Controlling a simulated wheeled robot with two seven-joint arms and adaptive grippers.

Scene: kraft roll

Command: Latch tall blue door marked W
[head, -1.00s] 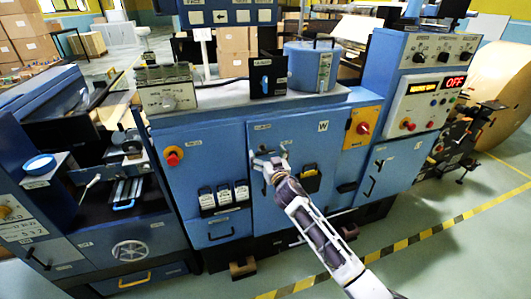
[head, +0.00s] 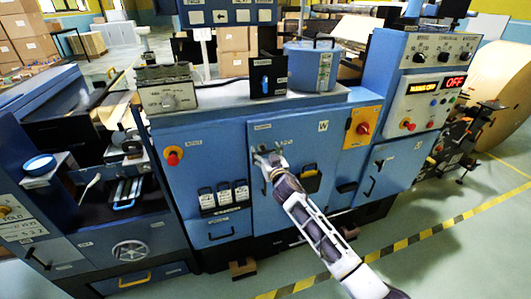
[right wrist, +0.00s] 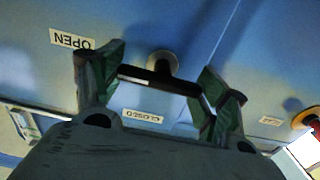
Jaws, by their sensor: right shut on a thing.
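The tall blue door (head: 304,148) with a W label (head: 323,126) is in the middle of the machine front in the head view. It looks closed, roughly flush with the panels beside it. My right gripper (head: 268,158) is at the door's upper left part. In the right wrist view its fingers (right wrist: 160,90) are shut on a dark bar handle (right wrist: 152,76) on a round metal mount (right wrist: 164,62). An OPEN label (right wrist: 72,40) shows upside down to the left of the handle. In the head view the gripper hides most of the handle. My left gripper is not in view.
A red knob (head: 173,156) is on the panel left of the door. An orange plate with a red switch (head: 362,128) is to its right. A black pocket (head: 310,184) sits on the door. Free floor (head: 460,225) lies at the right front.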

